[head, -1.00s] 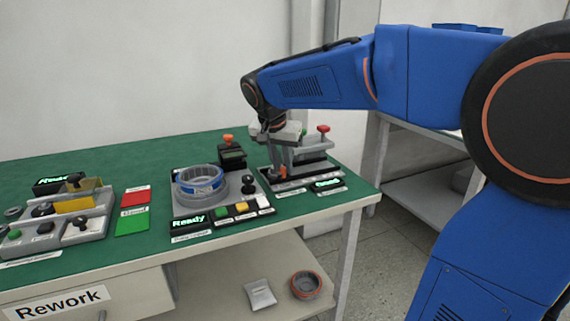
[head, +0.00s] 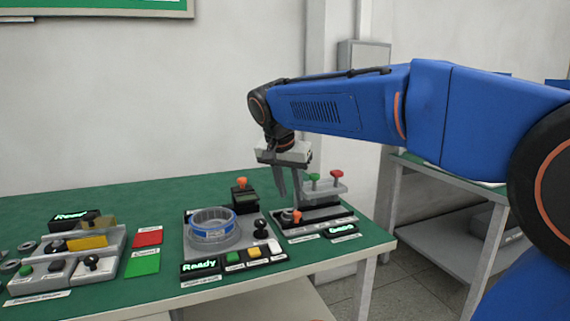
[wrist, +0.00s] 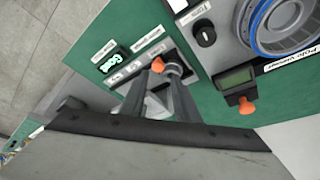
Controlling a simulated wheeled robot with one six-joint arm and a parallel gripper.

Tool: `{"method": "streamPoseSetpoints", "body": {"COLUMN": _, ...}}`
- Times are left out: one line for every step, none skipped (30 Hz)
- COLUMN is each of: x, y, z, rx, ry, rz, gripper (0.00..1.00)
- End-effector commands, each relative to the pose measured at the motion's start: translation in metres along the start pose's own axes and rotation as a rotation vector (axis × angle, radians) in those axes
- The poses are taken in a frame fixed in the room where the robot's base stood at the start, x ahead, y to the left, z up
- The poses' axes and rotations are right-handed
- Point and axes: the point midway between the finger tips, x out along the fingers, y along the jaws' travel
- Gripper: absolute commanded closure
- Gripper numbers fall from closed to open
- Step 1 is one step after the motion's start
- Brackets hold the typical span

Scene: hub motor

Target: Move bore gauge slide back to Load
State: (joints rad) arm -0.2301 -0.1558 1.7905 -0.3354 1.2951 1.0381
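The bore gauge station (head: 318,216) stands at the bench's right end, with a dark base and a lit green display (head: 342,230) that seems to read "Good". Its slide has an orange knob (head: 297,215) near the left end of the base; it also shows in the wrist view (wrist: 173,67). My gripper (head: 290,194) is above and slightly left of this knob. In the wrist view its two grey fingers (wrist: 163,78) are apart, with a smaller orange tip seen between them. Nothing is clearly held. I cannot read the slide's position labels.
A raised grey bracket with a green knob (head: 314,177) and a red knob (head: 337,174) stands close right of my gripper. The neighbouring "Ready" station (head: 200,266) holds a blue-banded ring (head: 212,222). A black device with an orange knob (head: 241,182) stands behind it.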

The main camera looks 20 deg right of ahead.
Motion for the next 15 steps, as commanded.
{"method": "streamPoseSetpoints", "body": {"x": -0.011, "y": -0.001, "z": 0.000, "rx": -0.001, "ry": 0.001, "rz": -0.003, "gripper": 0.71}}
{"method": "streamPoseSetpoints", "body": {"x": -0.017, "y": -0.001, "z": 0.000, "rx": -0.001, "ry": 0.001, "rz": -0.003, "gripper": 0.71}}
{"method": "streamPoseSetpoints", "body": {"x": -0.025, "y": -0.001, "z": 0.000, "rx": 0.000, "ry": 0.001, "rz": -0.003, "gripper": 0.71}}
{"method": "streamPoseSetpoints", "body": {"x": -0.031, "y": -0.001, "z": 0.000, "rx": 0.000, "ry": 0.001, "rz": -0.003, "gripper": 0.71}}
{"method": "streamPoseSetpoints", "body": {"x": -0.037, "y": -0.001, "z": 0.000, "rx": 0.000, "ry": 0.001, "rz": -0.003, "gripper": 0.71}}
{"method": "streamPoseSetpoints", "body": {"x": -0.045, "y": -0.001, "z": 0.000, "rx": -0.001, "ry": 0.001, "rz": -0.004, "gripper": 0.71}}
{"method": "streamPoseSetpoints", "body": {"x": -0.050, "y": -0.001, "z": 0.001, "rx": -0.001, "ry": 0.001, "rz": -0.003, "gripper": 0.71}}
{"method": "streamPoseSetpoints", "body": {"x": -0.056, "y": -0.001, "z": 0.000, "rx": -0.001, "ry": 0.001, "rz": -0.003, "gripper": 0.71}}
{"method": "streamPoseSetpoints", "body": {"x": -0.063, "y": -0.001, "z": 0.000, "rx": -0.001, "ry": 0.001, "rz": -0.003, "gripper": 0.71}}
{"method": "streamPoseSetpoints", "body": {"x": -0.068, "y": -0.001, "z": 0.001, "rx": 0.000, "ry": 0.000, "rz": -0.002, "gripper": 0.71}}
{"method": "streamPoseSetpoints", "body": {"x": -0.072, "y": -0.001, "z": 0.001, "rx": 0.000, "ry": 0.001, "rz": -0.003, "gripper": 0.71}}
{"method": "streamPoseSetpoints", "body": {"x": -0.078, "y": -0.001, "z": 0.001, "rx": -0.001, "ry": 0.001, "rz": -0.002, "gripper": 0.71}}
{"method": "streamPoseSetpoints", "body": {"x": -0.081, "y": -0.001, "z": 0.001, "rx": -0.001, "ry": 0.000, "rz": -0.001, "gripper": 0.71}}
{"method": "streamPoseSetpoints", "body": {"x": -0.084, "y": -0.001, "z": 0.001, "rx": -0.001, "ry": 0.000, "rz": -0.002, "gripper": 0.71}}
{"method": "streamPoseSetpoints", "body": {"x": -0.088, "y": -0.001, "z": 0.001, "rx": -0.001, "ry": 0.000, "rz": -0.002, "gripper": 0.71}}
